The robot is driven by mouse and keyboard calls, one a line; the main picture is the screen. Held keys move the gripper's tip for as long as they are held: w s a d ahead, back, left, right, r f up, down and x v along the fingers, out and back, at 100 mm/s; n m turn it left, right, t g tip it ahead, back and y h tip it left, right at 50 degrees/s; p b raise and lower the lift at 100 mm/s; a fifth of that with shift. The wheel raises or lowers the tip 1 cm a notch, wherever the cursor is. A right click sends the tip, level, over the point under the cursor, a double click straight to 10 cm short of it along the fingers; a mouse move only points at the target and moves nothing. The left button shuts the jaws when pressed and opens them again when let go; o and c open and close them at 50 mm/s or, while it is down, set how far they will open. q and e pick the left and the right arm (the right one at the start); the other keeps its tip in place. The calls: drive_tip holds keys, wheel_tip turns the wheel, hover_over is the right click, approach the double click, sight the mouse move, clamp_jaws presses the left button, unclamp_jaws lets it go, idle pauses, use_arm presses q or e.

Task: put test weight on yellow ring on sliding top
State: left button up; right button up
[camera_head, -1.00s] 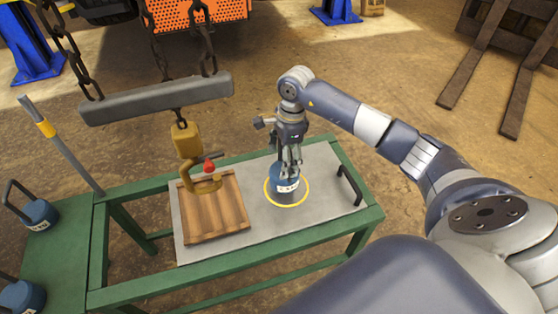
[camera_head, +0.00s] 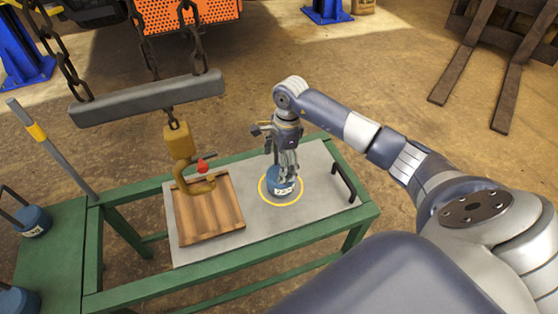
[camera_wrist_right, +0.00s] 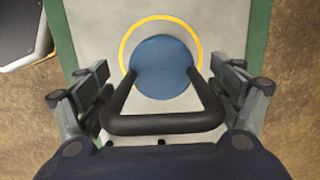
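The test weight (camera_head: 283,188) is a blue cylinder with a pale label and a black loop handle. It stands upright within the yellow ring (camera_head: 262,197) on the grey sliding top (camera_head: 308,207); I cannot tell whether its base touches the top. My right gripper (camera_head: 284,168) is directly above it. My left gripper is out of view.
A wooden board (camera_head: 208,218) lies on the top's left part, under a yellow hook (camera_head: 180,150) hanging from a grey beam (camera_head: 150,98) on chains. A black handle (camera_head: 343,182) is at the top's right end. More blue weights (camera_head: 32,220) stand at the left.

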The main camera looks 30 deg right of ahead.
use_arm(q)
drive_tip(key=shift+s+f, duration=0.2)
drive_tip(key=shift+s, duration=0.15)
use_arm(e)
drive_tip(key=shift+r, duration=0.1)
drive_tip(key=shift+r, duration=0.35)
drive_tip(key=r, duration=0.6)
drive_tip(key=shift+s+d+p, duration=0.1)
drive_tip(key=shift+d+p, duration=0.2)
drive_tip(key=shift+d, duration=0.1)
drive_tip(key=shift+r, duration=0.35)
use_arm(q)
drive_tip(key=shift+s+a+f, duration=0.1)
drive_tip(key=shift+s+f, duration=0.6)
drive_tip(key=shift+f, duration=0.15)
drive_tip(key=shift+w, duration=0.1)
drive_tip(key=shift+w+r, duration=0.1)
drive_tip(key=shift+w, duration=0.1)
